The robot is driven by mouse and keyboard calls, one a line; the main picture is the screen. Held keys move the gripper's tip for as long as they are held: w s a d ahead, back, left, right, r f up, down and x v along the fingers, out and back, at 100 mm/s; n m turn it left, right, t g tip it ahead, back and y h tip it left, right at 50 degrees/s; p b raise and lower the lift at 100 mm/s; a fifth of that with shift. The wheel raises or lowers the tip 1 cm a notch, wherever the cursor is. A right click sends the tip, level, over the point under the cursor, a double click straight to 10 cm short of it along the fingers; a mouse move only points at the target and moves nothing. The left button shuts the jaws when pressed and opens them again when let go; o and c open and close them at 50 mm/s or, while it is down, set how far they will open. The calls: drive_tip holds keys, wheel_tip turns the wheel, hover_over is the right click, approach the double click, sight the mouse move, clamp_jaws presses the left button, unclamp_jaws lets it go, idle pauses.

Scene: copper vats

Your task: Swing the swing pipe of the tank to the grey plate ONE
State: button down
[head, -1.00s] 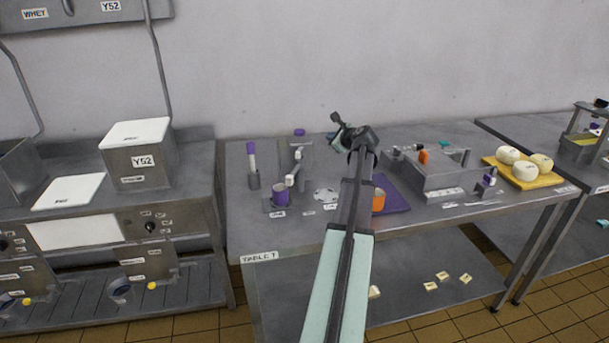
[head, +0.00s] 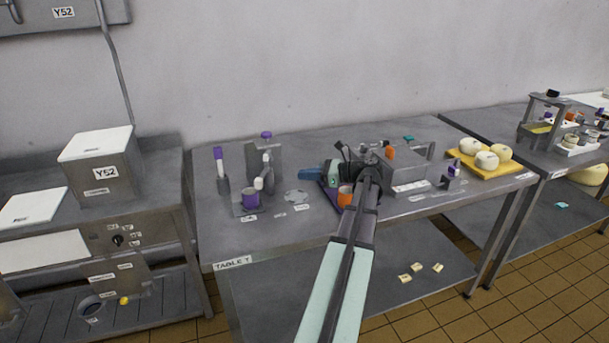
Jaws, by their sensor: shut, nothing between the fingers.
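The grey box-shaped tank (head: 410,174) stands on the middle table, just right of my arm, with pale labels along its front. An orange part (head: 390,152) shows at its left top. A thin grey bar (head: 430,150) stands at its right end; I cannot tell whether this is the swing pipe. The plate marked ONE cannot be picked out, as the small labels are unreadable. My gripper (head: 306,173) is left of the tank, above the table near the purple mat, pointing left. It is shut and empty, apart from the tank. My arm hides part of the tank's left side.
A purple cup (head: 250,198) on a grey stand and a purple-capped tube (head: 221,170) are left on the table (head: 225,235). An orange cup (head: 345,195) is by my forearm. A yellow board (head: 485,168) with pale round cheeses lies right of the tank.

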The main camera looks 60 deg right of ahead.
sight(262, 177)
drive_tip(key=x, duration=1.1)
drive_tip(key=shift+w, duration=0.25)
drive_tip(key=m+h, duration=0.1)
drive_tip(key=w+a+m+h, duration=0.1)
drive_tip(key=h, duration=0.1)
drive_tip(key=shift+w+a, duration=0.2)
drive_tip(key=shift+a, duration=0.05)
drive_tip(key=shift+w+a, duration=0.1)
drive_tip(key=shift+w, duration=0.6)
drive_tip(key=a+v, duration=0.3)
drive_tip(key=v, duration=1)
drive_tip(key=shift+s+f, duration=0.15)
drive_tip(key=shift+s, duration=0.4)
drive_tip(key=shift+h, duration=0.3)
